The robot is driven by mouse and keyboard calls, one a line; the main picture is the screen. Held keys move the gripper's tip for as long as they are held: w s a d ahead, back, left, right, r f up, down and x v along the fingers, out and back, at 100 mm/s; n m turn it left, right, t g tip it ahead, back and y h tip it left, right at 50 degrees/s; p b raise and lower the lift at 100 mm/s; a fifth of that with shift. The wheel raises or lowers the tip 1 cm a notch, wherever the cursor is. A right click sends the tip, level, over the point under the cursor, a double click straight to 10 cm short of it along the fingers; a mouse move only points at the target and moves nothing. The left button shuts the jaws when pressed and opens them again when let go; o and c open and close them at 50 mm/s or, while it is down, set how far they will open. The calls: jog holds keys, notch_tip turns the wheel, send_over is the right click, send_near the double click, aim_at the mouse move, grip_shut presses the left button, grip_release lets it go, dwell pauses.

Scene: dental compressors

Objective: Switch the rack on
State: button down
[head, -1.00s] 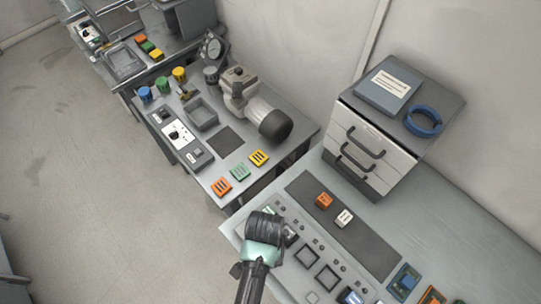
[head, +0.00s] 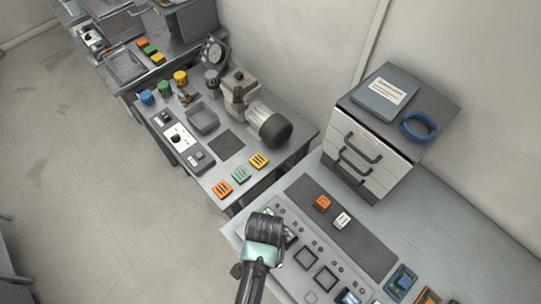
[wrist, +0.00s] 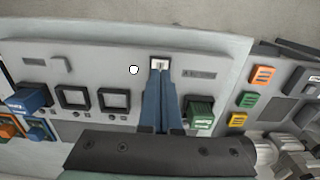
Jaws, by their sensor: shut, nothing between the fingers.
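The rack is a light grey panel (wrist: 225,60) on the near bench. In the wrist view it carries a small switch (wrist: 160,62) in a dark frame with a pale middle, and a round white spot (wrist: 133,70) to its left. My gripper (wrist: 161,76) is shut and empty, its blue-grey fingers together with the tips just at the lower edge of the switch. I cannot tell whether they touch it. In the head view my gripper (head: 264,228) is over the panel's left end and hides the switch.
The panel has two empty square frames (wrist: 75,98), a green block (wrist: 198,112) close right of my fingers and a blue block (wrist: 28,98) at left. A drawer cabinet (head: 365,150) stands behind. Orange (head: 323,203) and white (head: 342,221) blocks lie on a dark mat.

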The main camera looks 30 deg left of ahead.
notch_tip(320, 180, up, 4)
jog(key=p, duration=0.4)
jog(key=shift+r, duration=0.25)
dwell(0.3)
